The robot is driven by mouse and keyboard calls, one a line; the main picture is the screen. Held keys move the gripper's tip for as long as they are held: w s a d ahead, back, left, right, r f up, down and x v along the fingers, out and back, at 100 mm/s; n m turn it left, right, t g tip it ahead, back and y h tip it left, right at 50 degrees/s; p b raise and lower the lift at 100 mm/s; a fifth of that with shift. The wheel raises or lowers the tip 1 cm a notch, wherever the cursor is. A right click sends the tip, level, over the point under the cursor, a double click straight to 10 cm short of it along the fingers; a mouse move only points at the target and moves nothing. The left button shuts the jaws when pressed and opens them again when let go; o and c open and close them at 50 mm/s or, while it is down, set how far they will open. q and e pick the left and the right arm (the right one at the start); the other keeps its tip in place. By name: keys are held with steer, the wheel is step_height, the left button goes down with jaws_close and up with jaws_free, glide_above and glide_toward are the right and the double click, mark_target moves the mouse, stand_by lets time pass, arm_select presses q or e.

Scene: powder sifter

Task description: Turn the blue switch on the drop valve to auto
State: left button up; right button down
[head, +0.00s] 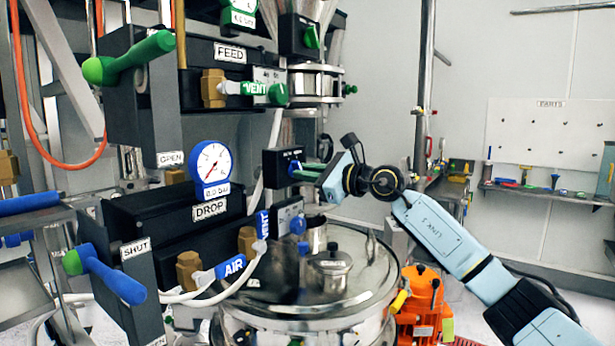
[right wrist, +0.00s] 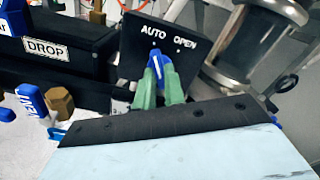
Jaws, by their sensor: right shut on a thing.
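The blue switch (right wrist: 154,57) sits on a black panel (right wrist: 134,42) marked AUTO and OPEN. Its white mark points roughly upward, below the word AUTO. I cannot tell whether it lines up exactly. My right gripper (right wrist: 160,83) has its green fingers shut on the switch. In the head view my right gripper (head: 301,170) reaches the black panel (head: 275,165) from the right, and its fingers mostly hide the switch. The drop valve (head: 150,222), labelled DROP, is left of and below this panel. My left gripper is not in view.
A steel pipe (right wrist: 262,40) stands close to the right of the panel. Below are a steel vessel lid (head: 270,290) and hoses with blue AIR (head: 230,266) and VENT fittings. The feed valve (head: 205,62) is above. An orange device (head: 420,295) stands at lower right.

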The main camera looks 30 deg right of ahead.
stand_by(0.4)
steer(key=c, duration=1.5)
jaws_free()
steer(key=shift+b+v, duration=3)
steer(key=shift+v, duration=3.7)
